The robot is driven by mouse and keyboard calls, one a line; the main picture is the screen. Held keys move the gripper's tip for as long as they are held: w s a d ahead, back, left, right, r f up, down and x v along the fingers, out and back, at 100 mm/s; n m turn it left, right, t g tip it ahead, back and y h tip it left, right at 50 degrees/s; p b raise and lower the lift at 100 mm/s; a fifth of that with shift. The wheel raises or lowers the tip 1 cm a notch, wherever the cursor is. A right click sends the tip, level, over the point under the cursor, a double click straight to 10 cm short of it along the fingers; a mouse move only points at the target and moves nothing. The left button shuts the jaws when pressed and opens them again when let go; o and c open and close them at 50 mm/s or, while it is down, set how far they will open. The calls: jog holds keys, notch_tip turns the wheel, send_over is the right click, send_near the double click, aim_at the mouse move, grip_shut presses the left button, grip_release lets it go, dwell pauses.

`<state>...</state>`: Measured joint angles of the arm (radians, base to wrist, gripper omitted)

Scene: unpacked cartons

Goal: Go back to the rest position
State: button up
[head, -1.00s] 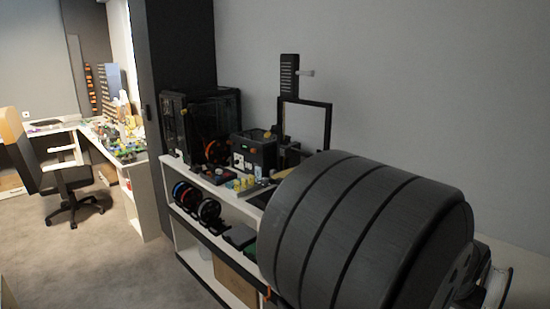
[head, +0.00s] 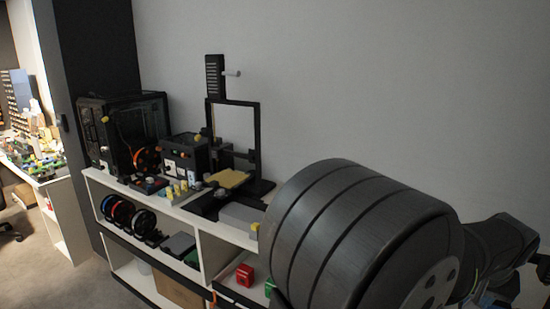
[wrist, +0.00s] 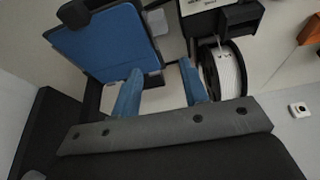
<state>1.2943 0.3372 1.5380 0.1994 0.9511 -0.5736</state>
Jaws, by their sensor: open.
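My gripper (wrist: 161,90) shows in the wrist view with its two blue fingers spread apart. The gap between them is empty, with a pale surface behind it. I cannot make out my gripper in the head view, where a large dark ribbed part of my arm fills the lower right. No held object is visible.
A white shelf unit (head: 207,238) stands along the grey wall, bearing a black enclosed printer (head: 122,130) and an open-frame printer (head: 232,130). Filament spools (head: 120,214) sit below. The wrist view shows a blue panel (wrist: 105,42) and a white spool (wrist: 226,68).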

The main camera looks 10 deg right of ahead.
jog(key=s+d+r, duration=0.1)
jog(key=s+d, duration=0.3)
jog(key=s, duration=0.4)
jog(key=s+d+r, duration=0.2)
jog(key=s+d, duration=0.2)
jog(key=s, duration=0.5)
jog(key=shift+d+r, duration=0.2)
jog(key=shift+d, duration=0.2)
jog(key=o, duration=1.3)
jog(key=w+a+r+g+h, duration=0.1)
jog(key=w+a, duration=0.2)
jog(key=w, duration=0.3)
jog(key=w+a+r+g, duration=0.1)
jog(key=w+a, duration=0.2)
jog(key=w, duration=0.4)
jog(key=x, duration=0.9)
jog(key=shift+w+d+f, duration=0.1)
jog(key=shift+d, duration=0.4)
jog(key=v, duration=1)
jog(key=shift+a, duration=0.2)
